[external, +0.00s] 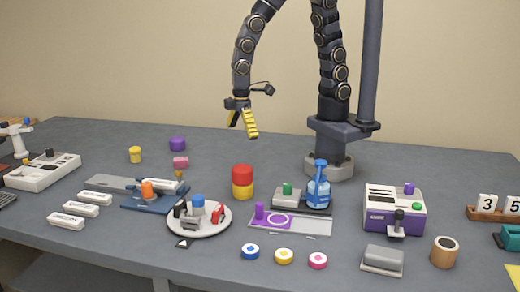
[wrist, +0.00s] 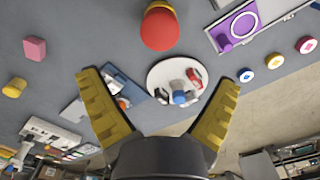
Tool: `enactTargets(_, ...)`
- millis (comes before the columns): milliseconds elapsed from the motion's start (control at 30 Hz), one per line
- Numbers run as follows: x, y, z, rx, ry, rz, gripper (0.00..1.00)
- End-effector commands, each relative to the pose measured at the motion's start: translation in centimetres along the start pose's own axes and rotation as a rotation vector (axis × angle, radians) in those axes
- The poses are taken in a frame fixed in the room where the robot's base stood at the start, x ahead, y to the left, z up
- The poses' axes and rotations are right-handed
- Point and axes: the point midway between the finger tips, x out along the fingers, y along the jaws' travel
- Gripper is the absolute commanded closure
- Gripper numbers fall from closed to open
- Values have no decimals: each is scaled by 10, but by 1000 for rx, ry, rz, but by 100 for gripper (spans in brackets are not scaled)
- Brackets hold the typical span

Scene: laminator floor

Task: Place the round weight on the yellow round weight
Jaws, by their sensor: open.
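A red round weight (external: 242,172) rests on top of a yellow round weight (external: 243,191) in the middle of the table, upright and stacked. In the wrist view the red weight (wrist: 160,28) shows from above, with a little of the yellow weight (wrist: 160,6) visible beyond it. My gripper (external: 243,124) hangs high above the table, behind the stack, with yellow fingers. In the wrist view its fingers (wrist: 158,88) are spread wide with nothing between them. The gripper is open, empty and apart from the stack.
A round white tray (external: 180,231) with small items stands in front of the stack. A blue spray bottle (external: 319,187) and purple machine (external: 385,218) are to the right. A small yellow cylinder (external: 135,155), purple piece (external: 178,144) and pink block (external: 181,162) lie behind left.

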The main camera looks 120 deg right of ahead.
Motion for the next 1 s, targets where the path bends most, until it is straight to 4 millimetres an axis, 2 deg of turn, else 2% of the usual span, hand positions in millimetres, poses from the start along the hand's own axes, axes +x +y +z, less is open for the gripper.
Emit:
enactTargets(133, -14, -1, 6, 1, -5, -4, 9)
enactTargets(267, -43, -6, 31, 8, -21, -21, 9)
enactTargets(400, -82, -11, 81, 11, -57, -38, 9)
enactTargets(600, -119, -12, 155, 4, -107, -25, 9)
enactTargets(700, -127, -8, 180, 4, -122, -7, 9)
enactTargets(800, -131, -6, 195, 5, -134, 7, 9)
enactTargets(1000, -132, -4, 201, 8, -142, 12, 9)
